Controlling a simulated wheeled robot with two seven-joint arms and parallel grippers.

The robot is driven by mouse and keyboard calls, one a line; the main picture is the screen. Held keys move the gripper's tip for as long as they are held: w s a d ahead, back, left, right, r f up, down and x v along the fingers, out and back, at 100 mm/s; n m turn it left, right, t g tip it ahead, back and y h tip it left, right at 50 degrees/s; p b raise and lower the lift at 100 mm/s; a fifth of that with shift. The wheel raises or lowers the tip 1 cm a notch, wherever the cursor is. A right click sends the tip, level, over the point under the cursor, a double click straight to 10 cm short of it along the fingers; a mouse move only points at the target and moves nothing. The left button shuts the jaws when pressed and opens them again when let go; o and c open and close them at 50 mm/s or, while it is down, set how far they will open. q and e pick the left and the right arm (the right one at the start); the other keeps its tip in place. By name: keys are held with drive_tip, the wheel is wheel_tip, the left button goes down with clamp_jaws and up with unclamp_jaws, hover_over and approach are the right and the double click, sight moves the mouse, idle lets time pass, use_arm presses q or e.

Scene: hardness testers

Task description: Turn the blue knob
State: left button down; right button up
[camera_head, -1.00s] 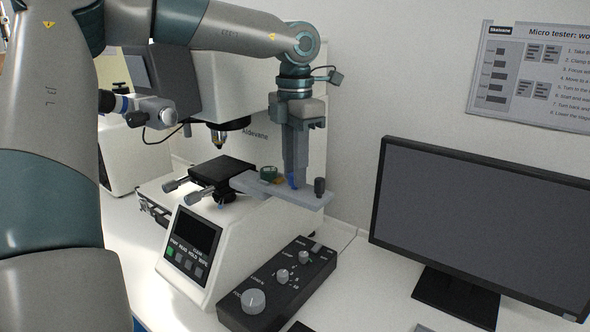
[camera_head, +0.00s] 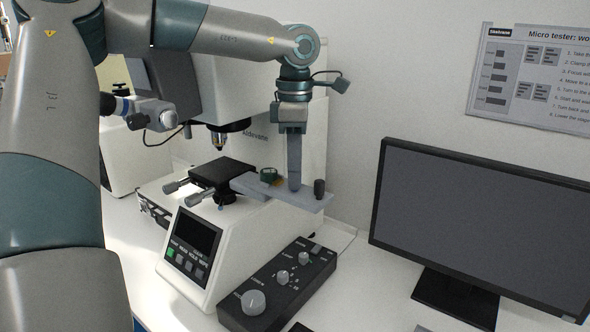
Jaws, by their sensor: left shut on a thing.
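My left gripper (camera_head: 294,186) points straight down over the grey plate (camera_head: 310,200) that sticks out to the right of the tester's stage. Its fingers are shut at the spot on the plate where the blue knob stands. The knob is hidden by the fingers in this view. A green knob (camera_head: 268,175) stands on the plate just left of the fingers, and a black knob (camera_head: 319,188) stands just right of them. The white hardness tester (camera_head: 235,230) stands behind and below. My right gripper is not in view.
A black control box (camera_head: 290,290) with several grey knobs sits on the table in front. A monitor (camera_head: 480,230) stands at the right. The black stage (camera_head: 222,172) and the tester's objective (camera_head: 217,140) are left of the gripper.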

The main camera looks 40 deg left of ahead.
use_arm(q)
drive_tip(key=c, duration=1.6)
unclamp_jaws()
drive_tip(key=shift+o, duration=0.2)
drive_tip(key=shift+r, duration=0.15)
wheel_tip(320, 180, up, 17)
drive_tip(key=shift+b, duration=0.3)
